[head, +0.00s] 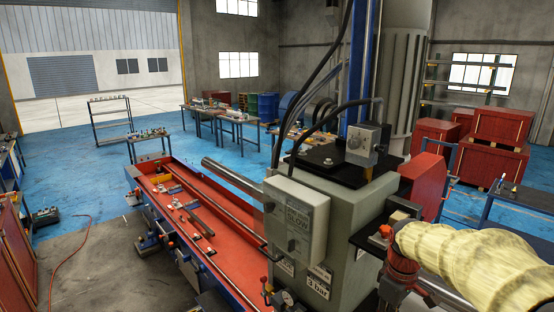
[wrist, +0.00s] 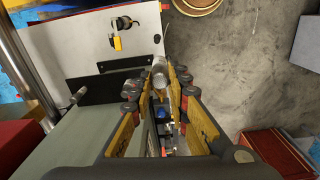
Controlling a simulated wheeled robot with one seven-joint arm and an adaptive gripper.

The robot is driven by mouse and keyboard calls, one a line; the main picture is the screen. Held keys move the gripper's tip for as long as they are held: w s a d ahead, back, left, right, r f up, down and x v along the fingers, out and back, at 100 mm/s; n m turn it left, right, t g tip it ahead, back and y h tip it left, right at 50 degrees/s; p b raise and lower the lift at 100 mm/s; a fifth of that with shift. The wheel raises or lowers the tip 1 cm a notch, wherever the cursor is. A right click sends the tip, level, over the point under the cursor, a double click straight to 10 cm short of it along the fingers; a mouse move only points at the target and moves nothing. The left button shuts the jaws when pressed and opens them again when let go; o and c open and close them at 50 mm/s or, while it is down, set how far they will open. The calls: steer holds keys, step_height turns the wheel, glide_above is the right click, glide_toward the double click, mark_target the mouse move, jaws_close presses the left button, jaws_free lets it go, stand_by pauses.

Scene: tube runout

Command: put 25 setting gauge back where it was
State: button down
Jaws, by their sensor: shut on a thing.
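My gripper (wrist: 160,75) is shut on a short silver cylinder, which I take for the 25 setting gauge (wrist: 159,70), held between the fingertips in the wrist view. The fingers hide part of it. The held thing is beside a black ledge (wrist: 98,88) on the grey machine. A silver round piece (wrist: 79,96) stands at that ledge, left of my gripper. In the head view my yellow-sleeved arm reaches in at the lower right, and I cannot make out the gauge there. No marking on the gauge can be read.
A pale panel (wrist: 112,40) with a black knob and yellow tag is beyond the ledge. The grey machine housing (head: 342,225) carries a control box (head: 296,217) and fills the middle. A long red trough (head: 190,195) holds rods. Red crates (head: 495,155) stand at back right.

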steer(key=w+a+f+m, duration=0.2)
steer(key=a+f+m, duration=0.1)
steer(key=f, duration=0.8)
steer(key=w+a+f+m, duration=0.2)
steer(key=a+f+m, duration=0.2)
steer(key=f, duration=0.7)
steer(key=shift+a, duration=1.05)
steer(key=shift+r, duration=0.1)
step_height(320, 180, down, 35)
steer(key=b, duration=3.4)
steer(key=shift+r+b, duration=0.15)
steer(key=shift+b, duration=0.15)
